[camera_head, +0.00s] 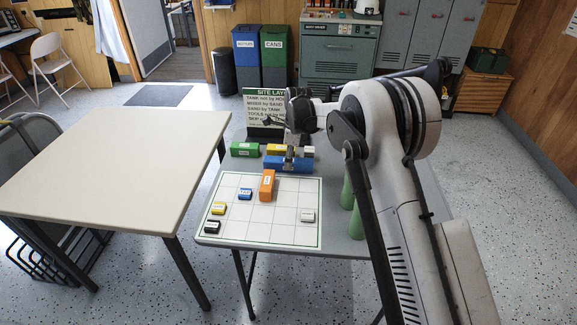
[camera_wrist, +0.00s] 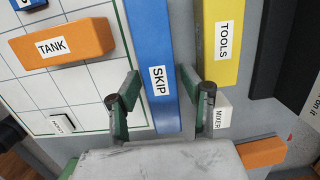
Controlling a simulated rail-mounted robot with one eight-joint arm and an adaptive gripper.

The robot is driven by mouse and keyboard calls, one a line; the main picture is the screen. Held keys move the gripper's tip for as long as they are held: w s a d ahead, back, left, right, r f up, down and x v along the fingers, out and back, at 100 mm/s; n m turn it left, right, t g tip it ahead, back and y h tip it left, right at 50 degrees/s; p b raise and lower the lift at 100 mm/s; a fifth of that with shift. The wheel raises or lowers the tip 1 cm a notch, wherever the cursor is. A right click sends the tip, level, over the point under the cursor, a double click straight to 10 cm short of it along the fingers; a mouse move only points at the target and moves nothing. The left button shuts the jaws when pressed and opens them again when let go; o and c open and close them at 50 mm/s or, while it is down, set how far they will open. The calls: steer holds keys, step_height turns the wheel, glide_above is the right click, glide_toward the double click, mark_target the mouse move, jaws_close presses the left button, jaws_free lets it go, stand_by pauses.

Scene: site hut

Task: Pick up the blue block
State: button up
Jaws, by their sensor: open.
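A long blue block labelled SKIP (camera_head: 300,165) lies just beyond the far edge of the gridded white board (camera_head: 292,237). It also shows in the wrist view (camera_wrist: 148,32), running down between my fingers. My gripper (camera_wrist: 159,80) is open, with one finger to each side of the block in that view. Whether the fingertips reach below its top I cannot tell. A second, small blue block (camera_head: 245,194) sits on the board.
An orange TANK block (camera_wrist: 60,45) lies left of the long blue block. A yellow TOOLS block (camera_wrist: 228,55) and a white MIXER block (camera_wrist: 222,112) lie close on its right.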

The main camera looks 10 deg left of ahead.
steer(key=shift+a+f, duration=0.1)
steer(key=shift+f, duration=0.5)
steer(key=shift+c, duration=0.3)
steer(key=shift+r, duration=0.1)
jaws_close()
